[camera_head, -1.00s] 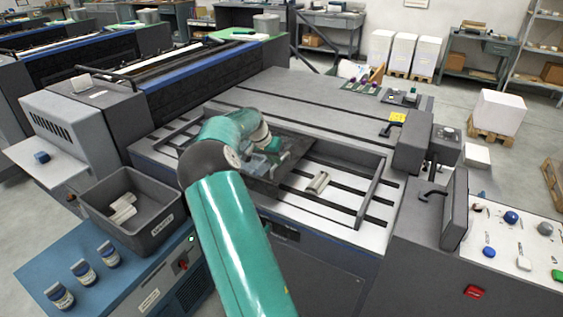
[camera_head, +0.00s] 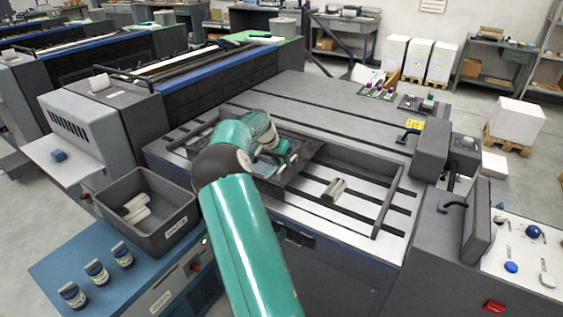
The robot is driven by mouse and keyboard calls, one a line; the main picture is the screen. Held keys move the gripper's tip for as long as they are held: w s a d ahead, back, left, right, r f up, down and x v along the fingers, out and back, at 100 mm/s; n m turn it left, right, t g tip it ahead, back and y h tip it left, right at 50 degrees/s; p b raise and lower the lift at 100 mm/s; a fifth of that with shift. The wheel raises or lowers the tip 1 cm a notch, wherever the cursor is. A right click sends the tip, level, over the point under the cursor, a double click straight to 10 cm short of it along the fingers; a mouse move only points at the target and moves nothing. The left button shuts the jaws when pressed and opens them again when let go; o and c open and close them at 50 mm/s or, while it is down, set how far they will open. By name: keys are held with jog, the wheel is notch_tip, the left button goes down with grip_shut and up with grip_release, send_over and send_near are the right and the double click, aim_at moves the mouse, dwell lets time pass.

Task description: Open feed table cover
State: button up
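The feed table (camera_head: 395,224) is a light bed with dark slots inside a raised dark frame, in the middle of the head view. A dark flat panel (camera_head: 304,153) lies at the frame's left part, partly behind my arm; I cannot tell whether it is the cover or how far it is lifted. My teal arm reaches over the front edge into the frame. My gripper (camera_head: 284,160) is low over the bed near this panel, mostly hidden by my wrist. Contact and finger opening cannot be made out.
A pale roller-like piece (camera_head: 335,188) lies on the bed right of my gripper. A grey bin (camera_head: 178,238) and several small jars (camera_head: 97,272) stand on a blue cabinet at left. A control panel (camera_head: 530,250) and dark upright box (camera_head: 476,222) stand at right.

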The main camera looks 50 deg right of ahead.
jog(key=shift+r, duration=0.1)
jog(key=v, duration=1.3)
jog(key=shift+a+r, duration=0.15)
jog(key=shift+r, duration=0.15)
